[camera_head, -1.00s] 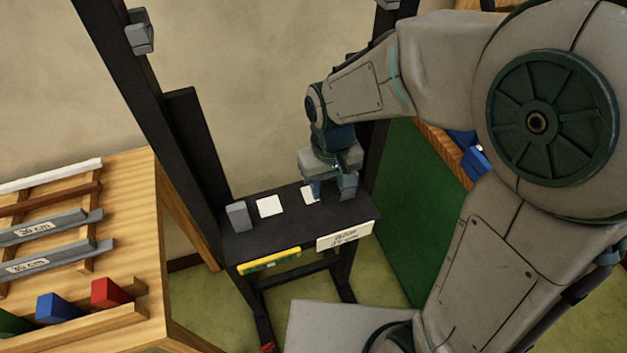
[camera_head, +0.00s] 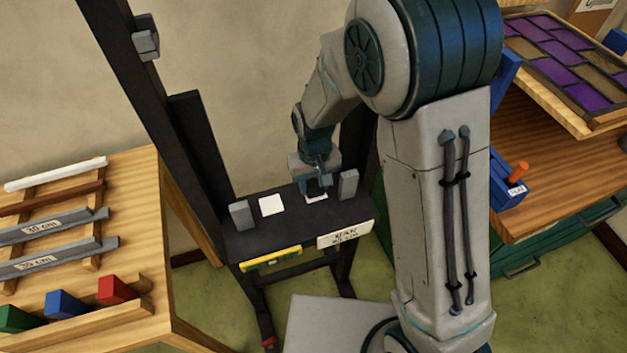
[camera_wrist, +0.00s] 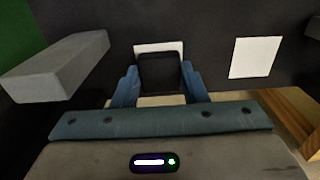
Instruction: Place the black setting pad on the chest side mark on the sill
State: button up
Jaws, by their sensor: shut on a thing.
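My gripper (camera_head: 316,188) is low over the right part of the black sill (camera_head: 290,217). In the wrist view its blue fingers (camera_wrist: 160,85) are shut on the black setting pad (camera_wrist: 159,72), a dark square block. The pad covers much of a white mark (camera_wrist: 158,47), whose edges show around it. This mark (camera_head: 317,199) is the right one of two in the head view, on the side of the green chest. I cannot tell whether the pad touches the sill. The other white mark (camera_head: 271,206) is bare, to the left; it also shows in the wrist view (camera_wrist: 254,57).
Grey upright blocks stand at the sill's left (camera_head: 241,215) and right (camera_head: 348,184); the right one (camera_wrist: 58,65) is close to my gripper. A yellow level (camera_head: 270,259) and a label (camera_head: 345,234) are on the front edge. Dark posts rise behind. A wooden bench (camera_head: 150,220) is left.

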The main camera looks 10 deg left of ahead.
aim_at(314, 186)
jog(key=shift+f, duration=0.2)
jog(key=o, duration=1)
jog(key=shift+c, duration=0.2)
jog(key=shift+r, duration=0.1)
notch_tip(314, 186, up, 12)
jog(key=shift+r+b, duration=0.15)
jog(key=shift+b, duration=0.15)
jog(key=s+d+r+m+t, duration=0.1)
jog(key=s+d+r+m, duration=0.1)
jog(key=s+d, duration=0.5)
jog(key=s+d+r+m+t, duration=0.2)
jog(key=s+d, duration=0.4)
jog(key=d, duration=0.7)
jog(key=shift+s+d+r+m, duration=0.2)
jog(key=shift+s+r+m, duration=0.3)
jog(key=shift+r, duration=0.75)
